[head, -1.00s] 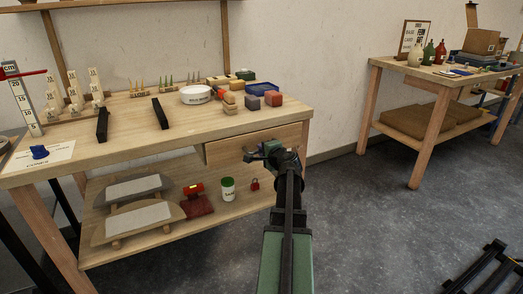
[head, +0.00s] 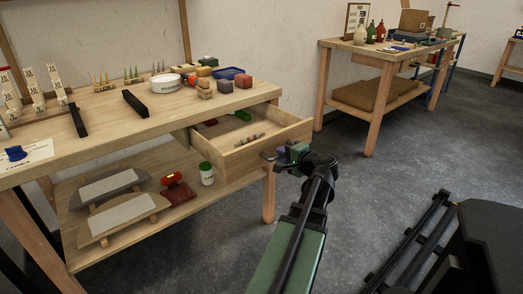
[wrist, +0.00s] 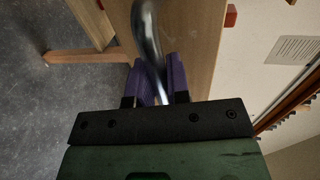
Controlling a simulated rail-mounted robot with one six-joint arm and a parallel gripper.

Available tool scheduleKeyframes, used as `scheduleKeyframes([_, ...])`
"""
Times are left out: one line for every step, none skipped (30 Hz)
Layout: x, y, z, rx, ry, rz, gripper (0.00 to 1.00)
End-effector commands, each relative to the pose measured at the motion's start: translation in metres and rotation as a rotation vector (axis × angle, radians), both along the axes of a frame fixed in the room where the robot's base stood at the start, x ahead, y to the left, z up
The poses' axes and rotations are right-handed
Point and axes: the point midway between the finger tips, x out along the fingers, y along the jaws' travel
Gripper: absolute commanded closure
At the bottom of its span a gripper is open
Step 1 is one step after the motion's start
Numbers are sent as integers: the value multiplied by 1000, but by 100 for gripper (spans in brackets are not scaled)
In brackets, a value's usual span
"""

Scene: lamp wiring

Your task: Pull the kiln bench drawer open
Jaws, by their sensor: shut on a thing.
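The kiln bench (head: 108,118) is a wooden table at the left of the head view. Its drawer (head: 248,160) stands pulled out at the bench's right end, its inside showing. A green block (head: 243,116) and several small coloured sticks (head: 250,139) lie inside. My gripper (head: 284,155) is at the drawer front, shut on the handle. In the wrist view my gripper's purple fingers (wrist: 161,84) close around the shiny metal handle (wrist: 147,32), with the drawer's wooden front (wrist: 193,45) behind it. The exact finger contact is partly hidden.
On the bench top are a white bowl (head: 164,83), a blue tray (head: 229,73) and black bars (head: 134,102). The lower shelf holds a white jar (head: 206,174). A second table (head: 380,55) stands at the back right. Open grey floor (head: 345,185) lies between.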

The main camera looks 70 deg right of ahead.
Motion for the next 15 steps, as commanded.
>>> scheduleKeyframes([-8, 2, 0, 1, -1, 1, 100])
scheduleKeyframes([-12, 3, 0, 1, 0, 0, 100])
scheduleKeyframes([-17, 4, 0, 1, -1, 2, 100])
scheduleKeyframes([-20, 5, 0, 1, -1, 3, 100])
scheduleKeyframes([-23, 5, 0, 1, 0, 3, 100])
scheduleKeyframes([-26, 6, 0, 0, 0, 2, 100])
scheduleKeyframes([-28, 6, 0, 1, 1, 2, 100])
scheduleKeyframes([-30, 7, 0, 1, 1, 3, 100])
scheduleKeyframes([-31, 7, 0, 1, 1, 4, 100])
scheduleKeyframes([-32, 7, 0, 1, 1, 4, 100])
scheduleKeyframes([-33, 8, 0, 0, 1, 4, 100])
scheduleKeyframes([-34, 8, 0, 0, 1, 4, 100])
scheduleKeyframes([-34, 8, 0, 0, 1, 5, 100])
scheduleKeyframes([-34, 8, 0, 0, 1, 5, 100])
scheduleKeyframes([-34, 8, 0, 0, 1, 5, 100])
